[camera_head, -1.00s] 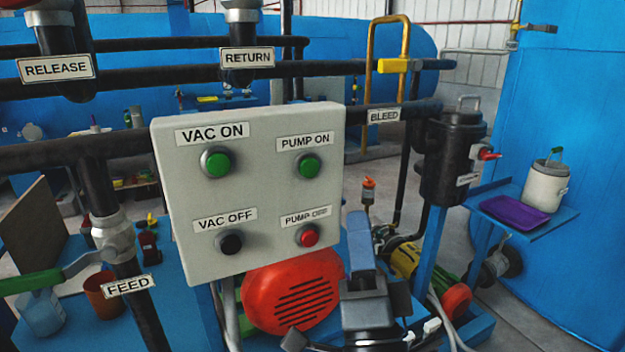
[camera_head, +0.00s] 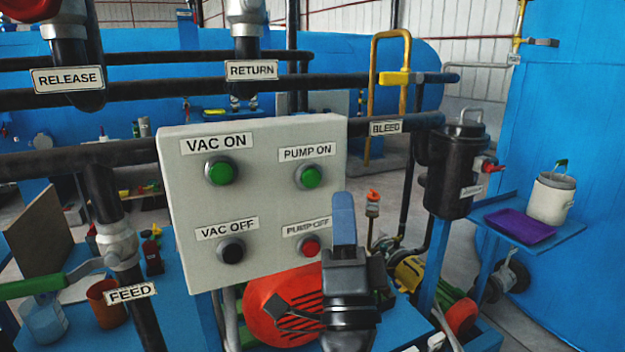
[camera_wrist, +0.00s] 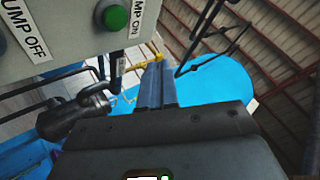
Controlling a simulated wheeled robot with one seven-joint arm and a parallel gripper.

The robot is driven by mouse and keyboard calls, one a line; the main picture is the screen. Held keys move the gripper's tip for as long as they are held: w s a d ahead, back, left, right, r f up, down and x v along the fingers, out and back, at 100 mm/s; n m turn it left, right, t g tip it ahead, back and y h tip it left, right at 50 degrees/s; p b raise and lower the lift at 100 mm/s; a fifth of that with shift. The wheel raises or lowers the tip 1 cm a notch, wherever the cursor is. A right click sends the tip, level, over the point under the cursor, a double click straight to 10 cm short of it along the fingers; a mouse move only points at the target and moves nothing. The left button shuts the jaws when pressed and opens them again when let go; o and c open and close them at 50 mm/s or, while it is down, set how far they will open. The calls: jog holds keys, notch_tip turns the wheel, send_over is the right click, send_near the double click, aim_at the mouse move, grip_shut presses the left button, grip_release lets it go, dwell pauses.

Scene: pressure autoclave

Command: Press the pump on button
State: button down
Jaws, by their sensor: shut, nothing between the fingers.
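The pump on button (camera_head: 310,177) is a green round button at the upper right of the pale control panel (camera_head: 255,190), under a PUMP ON label. It also shows at the top of the wrist view (camera_wrist: 115,18). The red pump off button (camera_head: 309,246) is below it. My gripper (camera_head: 344,197) is shut and empty, its blue fingers pointing up by the panel's lower right edge. In the head view its tip is right of and a little below the pump on button, apart from it. In the wrist view the fingers (camera_wrist: 156,85) are right of and below the button.
The panel also holds a green VAC ON button (camera_head: 221,172) and a black VAC OFF button (camera_head: 231,250). A red pump motor (camera_head: 275,315) is below the panel. A dark BLEED pipe (camera_head: 405,122) runs right of the panel to a black canister (camera_head: 450,165).

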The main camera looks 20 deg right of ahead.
aim_at(311, 178)
jog(key=shift+w, duration=3.1)
jog(key=shift+w, duration=0.15)
jog(key=shift+w, duration=0.3)
